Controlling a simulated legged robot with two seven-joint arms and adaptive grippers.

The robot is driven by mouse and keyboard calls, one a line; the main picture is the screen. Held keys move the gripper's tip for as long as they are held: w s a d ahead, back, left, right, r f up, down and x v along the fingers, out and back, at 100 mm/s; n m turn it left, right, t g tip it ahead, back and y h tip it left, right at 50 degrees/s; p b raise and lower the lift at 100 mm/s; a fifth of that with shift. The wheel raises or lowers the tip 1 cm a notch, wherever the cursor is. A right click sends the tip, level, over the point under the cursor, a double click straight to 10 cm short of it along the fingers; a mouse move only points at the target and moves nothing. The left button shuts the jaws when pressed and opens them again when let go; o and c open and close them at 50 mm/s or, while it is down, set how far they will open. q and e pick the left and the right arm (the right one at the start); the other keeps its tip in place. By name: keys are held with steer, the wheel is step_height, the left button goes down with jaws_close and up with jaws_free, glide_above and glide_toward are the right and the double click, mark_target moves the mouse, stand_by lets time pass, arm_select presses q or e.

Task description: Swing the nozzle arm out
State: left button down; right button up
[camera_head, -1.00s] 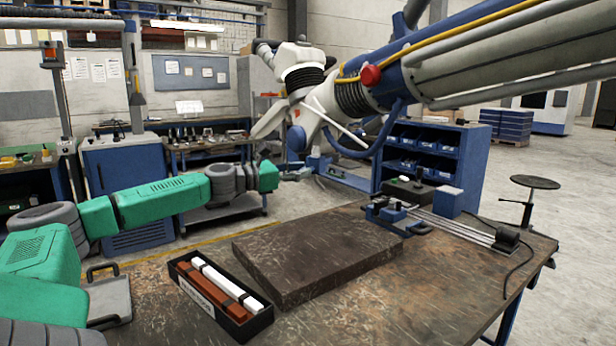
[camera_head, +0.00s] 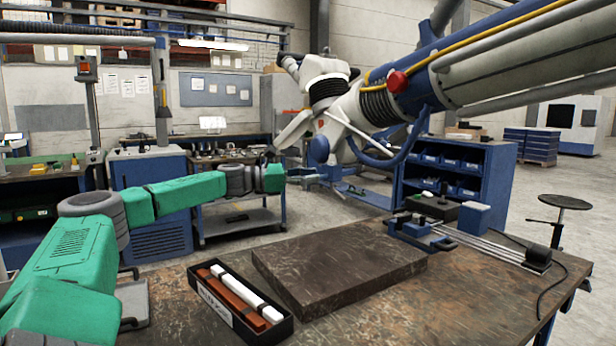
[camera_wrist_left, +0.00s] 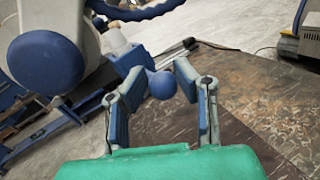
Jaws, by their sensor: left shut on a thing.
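The nozzle arm (camera_head: 440,85) is a large white and blue arm with a yellow hose and a red knob, reaching in from the upper right. Its white and black head, with a round blue cap (camera_head: 319,150), hangs behind the table. My left gripper (camera_head: 308,176) is just below that head. In the left wrist view a small blue ball (camera_wrist_left: 162,86) sits between the two fingers of my left gripper (camera_wrist_left: 160,74), which is shut on it. The large blue cap (camera_wrist_left: 46,74) is at the left there. My right gripper is not in view.
The worktable (camera_head: 430,310) carries a dark stone slab (camera_head: 340,265), a black tray (camera_head: 222,312) with red and white bars, and a fixture with rails (camera_head: 490,245). A blue bin cabinet (camera_head: 455,175) stands behind.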

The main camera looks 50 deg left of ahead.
mark_target(331, 181)
arm_select(q)
steer(key=shift+w+f, duration=0.1)
steer(key=shift+f, duration=0.4)
steer(key=c, duration=1.3)
jaws_free()
steer(key=shift+w, duration=0.2)
steer(key=shift+o, duration=0.9)
steer(key=shift+w+a+f, duration=0.15)
steer(key=shift+w+f, duration=0.2)
steer(key=shift+w, duration=0.15)
steer(key=shift+w+a+f, duration=0.1)
steer(key=shift+w+f, duration=0.2)
steer(key=shift+w, duration=0.2)
steer(key=shift+s+a+r, duration=0.1)
steer(key=shift+a, duration=0.05)
steer(key=shift+s+r, duration=0.25)
steer(key=shift+s, duration=0.1)
steer(key=shift+s+a+r, duration=0.1)
steer(key=shift+s+r, duration=0.05)
steer(key=shift+s, duration=0.2)
steer(key=v, duration=1)
steer(key=shift+s+a+f, duration=0.2)
steer(key=shift+a+f, duration=0.1)
steer(key=shift+f, duration=0.05)
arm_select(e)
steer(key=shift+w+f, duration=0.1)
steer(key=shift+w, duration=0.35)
